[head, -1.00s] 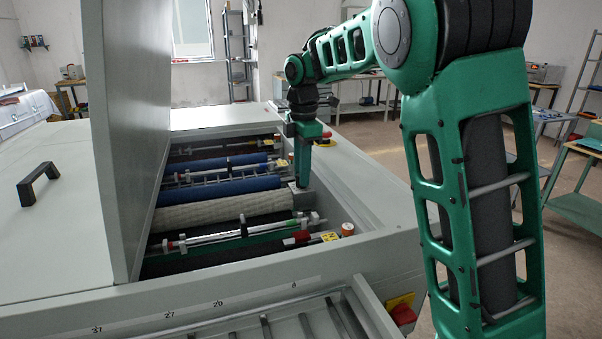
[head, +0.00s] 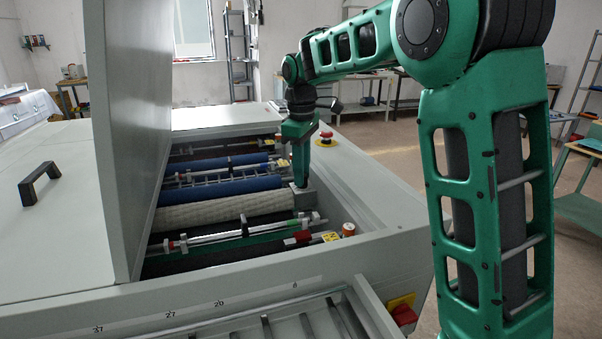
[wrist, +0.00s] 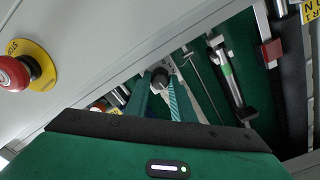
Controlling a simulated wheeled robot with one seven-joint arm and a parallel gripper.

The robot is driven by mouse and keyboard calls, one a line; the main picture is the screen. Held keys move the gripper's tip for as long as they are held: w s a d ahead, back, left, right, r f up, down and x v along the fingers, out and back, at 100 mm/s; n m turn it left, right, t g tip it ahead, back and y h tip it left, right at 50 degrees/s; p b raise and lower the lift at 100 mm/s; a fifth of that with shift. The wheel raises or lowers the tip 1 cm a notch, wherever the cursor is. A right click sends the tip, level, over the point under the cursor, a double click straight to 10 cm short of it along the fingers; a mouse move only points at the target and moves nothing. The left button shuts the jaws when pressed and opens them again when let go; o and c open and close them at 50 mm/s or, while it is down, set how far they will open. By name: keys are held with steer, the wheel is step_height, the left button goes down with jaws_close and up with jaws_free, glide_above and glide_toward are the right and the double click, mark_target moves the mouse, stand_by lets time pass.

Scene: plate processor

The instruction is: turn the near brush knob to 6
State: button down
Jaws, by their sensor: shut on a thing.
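My gripper (head: 300,184) points down into the open machine bay, at the right end of the rollers. In the wrist view, my gripper (wrist: 165,88) is shut on a small dark round knob (wrist: 160,76), with a finger on each side. In the head view the knob is hidden behind my fingers, just above a grey block (head: 303,198). A blue brush roller (head: 225,191) and a cream roller (head: 225,214) lie to the left of my gripper.
The raised lid (head: 120,130) stands left of the bay. A red emergency stop (head: 326,137) sits on the right deck, and shows in the wrist view (wrist: 12,75). A red-ended bar (head: 235,234) crosses the near bay. An orange-topped cap (head: 348,229) stands at the near right.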

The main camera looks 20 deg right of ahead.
steer(key=shift+w+d+r, duration=0.1)
steer(key=shift+w+r, duration=0.05)
steer(key=shift+w, duration=0.05)
stand_by(0.4)
steer(key=c, duration=1.7)
jaws_free()
steer(key=shift+o, duration=0.9)
steer(key=shift+s, duration=0.1)
step_height(320, 180, up, 7)
steer(key=shift+f, duration=0.15)
steer(key=shift+a+r, duration=0.2)
steer(key=shift+r, duration=0.4)
